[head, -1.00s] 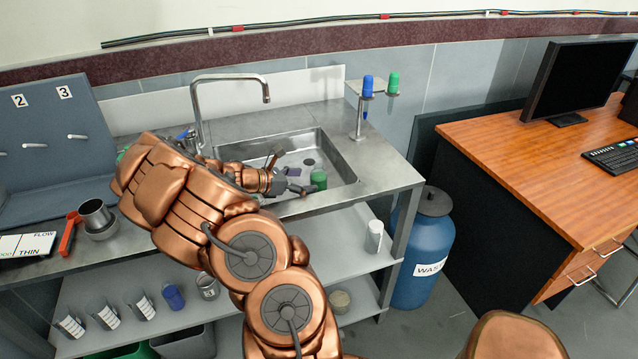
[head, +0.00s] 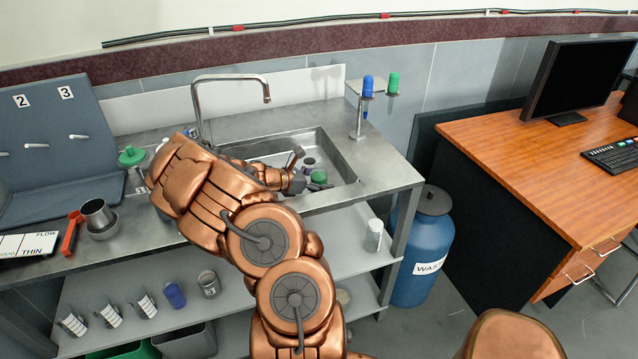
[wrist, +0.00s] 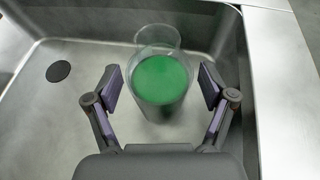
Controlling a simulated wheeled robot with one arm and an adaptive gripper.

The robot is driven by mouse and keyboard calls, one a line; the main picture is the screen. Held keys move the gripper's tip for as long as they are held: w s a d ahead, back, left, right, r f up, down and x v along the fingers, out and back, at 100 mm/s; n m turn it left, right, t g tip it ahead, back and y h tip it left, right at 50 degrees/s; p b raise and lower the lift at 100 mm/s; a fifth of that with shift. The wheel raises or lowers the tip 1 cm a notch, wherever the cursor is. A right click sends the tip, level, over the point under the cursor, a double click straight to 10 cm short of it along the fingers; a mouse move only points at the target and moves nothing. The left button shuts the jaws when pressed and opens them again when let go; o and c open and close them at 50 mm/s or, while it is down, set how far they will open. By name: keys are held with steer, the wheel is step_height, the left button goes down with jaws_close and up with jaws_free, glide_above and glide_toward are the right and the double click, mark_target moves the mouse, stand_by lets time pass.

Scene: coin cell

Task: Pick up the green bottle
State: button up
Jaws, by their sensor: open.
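A green-filled container (wrist: 160,82), seen from above, stands in the sink and looks like a cup or bottle with a green top or content. In the head view its green part (head: 319,176) shows at the right side of the basin, partly hidden by my gripper. My gripper (wrist: 159,90) is open, with one dark finger on each side of the green container and gaps between finger and container. In the head view my gripper (head: 308,182) is low over the sink.
A clear round vessel (wrist: 158,40) stands just behind the green container. The metal sink (head: 342,166) has raised walls around my gripper, with its right rim (wrist: 278,75) close by. A tall faucet (head: 198,110) rises at the back. A green-topped item (head: 132,157) stands on the counter left.

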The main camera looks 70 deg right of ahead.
steer(key=c, duration=1.4)
steer(key=shift+r, duration=0.2)
